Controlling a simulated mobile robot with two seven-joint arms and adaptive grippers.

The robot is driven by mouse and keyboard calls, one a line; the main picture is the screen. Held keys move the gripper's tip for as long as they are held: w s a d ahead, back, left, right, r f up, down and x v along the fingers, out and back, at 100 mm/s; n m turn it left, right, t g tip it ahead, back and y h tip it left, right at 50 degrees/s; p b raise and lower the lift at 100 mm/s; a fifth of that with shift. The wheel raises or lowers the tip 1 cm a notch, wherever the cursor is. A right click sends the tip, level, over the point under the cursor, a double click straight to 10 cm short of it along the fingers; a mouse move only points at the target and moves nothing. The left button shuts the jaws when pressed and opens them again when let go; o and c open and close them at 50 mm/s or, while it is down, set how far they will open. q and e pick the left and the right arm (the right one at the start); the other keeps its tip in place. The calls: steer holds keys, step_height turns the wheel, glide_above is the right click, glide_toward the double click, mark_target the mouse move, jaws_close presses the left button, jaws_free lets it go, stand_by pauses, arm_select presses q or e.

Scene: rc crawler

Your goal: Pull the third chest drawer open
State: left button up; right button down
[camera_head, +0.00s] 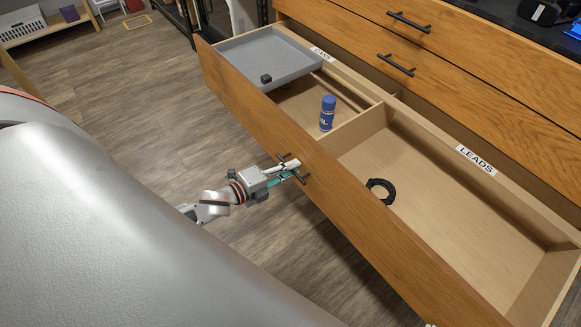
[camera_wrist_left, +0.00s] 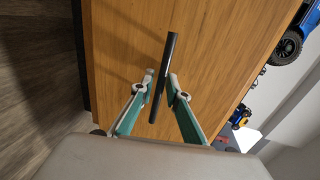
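The third chest drawer (camera_head: 390,250) stands well out from the chest, with two shut drawers above it. Its wooden front also fills much of the left wrist view (camera_wrist_left: 215,45). The dark bar handle (camera_head: 304,179) is on that front and crosses the middle of the left wrist view (camera_wrist_left: 169,50). My left gripper (camera_head: 291,168) is at this handle, with one finger on each side of the bar in the left wrist view (camera_wrist_left: 162,82). The fingers look closed in on it.
The drawer holds a grey tray (camera_head: 250,50) with a small black block (camera_head: 266,78), a blue spray can (camera_head: 327,113) and a black cable coil (camera_head: 381,189). Blue toy vehicles show beyond the chest in the left wrist view. Wooden floor (camera_head: 150,90) lies clear before the drawer.

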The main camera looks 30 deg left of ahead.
steer(key=shift+s, duration=0.1)
arm_select(q)
steer(key=v, duration=1.2)
stand_by(0.5)
